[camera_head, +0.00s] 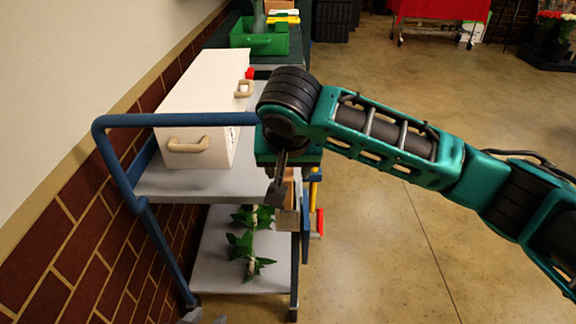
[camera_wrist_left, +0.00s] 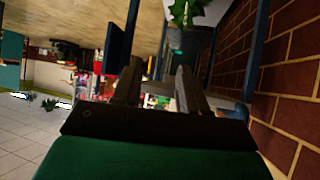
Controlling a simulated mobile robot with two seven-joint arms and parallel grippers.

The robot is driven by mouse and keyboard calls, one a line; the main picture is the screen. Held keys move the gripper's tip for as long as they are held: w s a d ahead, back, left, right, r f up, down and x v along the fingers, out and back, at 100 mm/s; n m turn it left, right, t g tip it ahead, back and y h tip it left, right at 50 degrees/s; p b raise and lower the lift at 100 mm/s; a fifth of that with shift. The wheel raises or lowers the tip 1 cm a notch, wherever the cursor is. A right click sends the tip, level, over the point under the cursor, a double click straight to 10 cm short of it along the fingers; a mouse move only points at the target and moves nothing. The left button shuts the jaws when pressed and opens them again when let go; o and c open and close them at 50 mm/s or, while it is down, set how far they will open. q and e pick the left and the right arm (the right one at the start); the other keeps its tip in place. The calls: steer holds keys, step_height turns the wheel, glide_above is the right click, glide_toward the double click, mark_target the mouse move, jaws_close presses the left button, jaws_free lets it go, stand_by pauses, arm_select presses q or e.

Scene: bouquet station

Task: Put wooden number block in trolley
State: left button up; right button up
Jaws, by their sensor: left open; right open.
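The trolley (camera_head: 255,185) has a blue push handle (camera_head: 180,119), a grey top shelf and a lower shelf. My right gripper (camera_head: 279,190) is open at the trolley's right edge, pointing down. A small tan, wood-like piece (camera_head: 289,188) shows beside its fingers, partly hidden; I cannot tell whether it is the number block. No clear number block shows in either view. My left gripper (camera_wrist_left: 157,72) is open, with nothing seen between its fingers.
A large pale box (camera_head: 205,90) with wooden handles fills much of the top shelf. Leafy green stems (camera_head: 247,250) lie on the lower shelf. A green tray (camera_head: 259,40) stands behind. A brick wall (camera_head: 60,235) is close on the left; the right floor is open.

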steer(key=shift+r, duration=0.35)
arm_select(q)
steer(key=shift+s+a+r+p, duration=0.2)
steer(key=shift+a+r+p, duration=0.3)
steer(key=shift+p, duration=0.75)
arm_select(e)
steer(key=v, duration=1.2)
steer(key=shift+r, duration=0.2)
steer(key=shift+f, duration=0.1)
